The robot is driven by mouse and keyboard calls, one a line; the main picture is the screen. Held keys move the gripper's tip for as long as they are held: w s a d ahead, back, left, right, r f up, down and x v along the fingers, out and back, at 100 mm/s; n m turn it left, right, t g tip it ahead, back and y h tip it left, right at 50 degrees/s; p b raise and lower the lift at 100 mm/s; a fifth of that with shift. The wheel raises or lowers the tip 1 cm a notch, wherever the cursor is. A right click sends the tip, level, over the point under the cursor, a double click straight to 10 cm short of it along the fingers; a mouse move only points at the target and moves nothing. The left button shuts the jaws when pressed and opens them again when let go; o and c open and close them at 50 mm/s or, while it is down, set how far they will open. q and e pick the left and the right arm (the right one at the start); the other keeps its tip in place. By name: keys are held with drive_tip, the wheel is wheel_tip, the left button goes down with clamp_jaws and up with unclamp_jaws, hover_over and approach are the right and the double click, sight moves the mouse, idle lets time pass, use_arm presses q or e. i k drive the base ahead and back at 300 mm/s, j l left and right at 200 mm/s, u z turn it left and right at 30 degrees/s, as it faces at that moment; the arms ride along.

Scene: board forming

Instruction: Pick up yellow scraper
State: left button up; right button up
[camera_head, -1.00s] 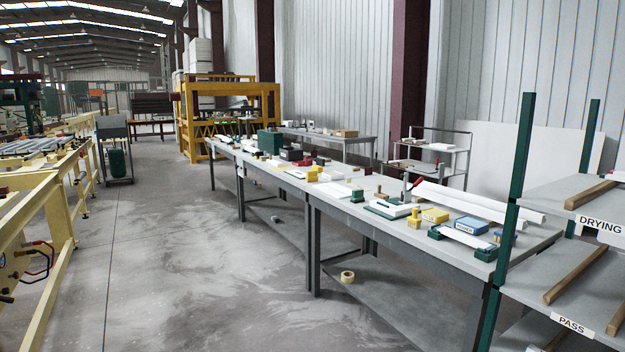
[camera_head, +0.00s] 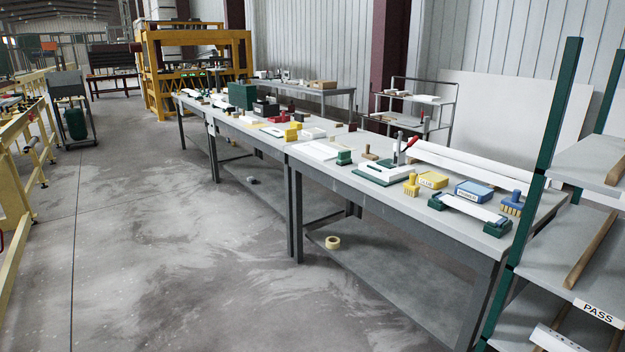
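A small yellow tool (camera_head: 411,185) with an upright knob and a notched lower edge, which looks like the yellow scraper, stands on the long grey table (camera_head: 345,178). It is left of a yellow box (camera_head: 433,180) and right of a white block on a green base (camera_head: 385,172). A similar blue tool (camera_head: 511,203) stands near the table's right end. Neither of my grippers is in view.
A green-posted rack (camera_head: 545,150) with PASS shelves stands close at the right, beside the table's end. A tape roll (camera_head: 333,242) lies on the table's lower shelf. Yellow framing (camera_head: 12,190) stands at the left. The concrete floor (camera_head: 150,260) between is open.

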sight(290, 134)
drive_tip(key=i+j+u, duration=0.1)
drive_tip(key=i+u, duration=0.4)
drive_tip(key=i, duration=1.45)
drive_tip(key=i+z, duration=0.2)
drive_tip(key=i, duration=0.3)
drive_tip(key=i+j+z, duration=0.25)
drive_tip(key=i, duration=0.3)
drive_tip(key=i+j+z, duration=0.2)
drive_tip(key=i, duration=0.3)
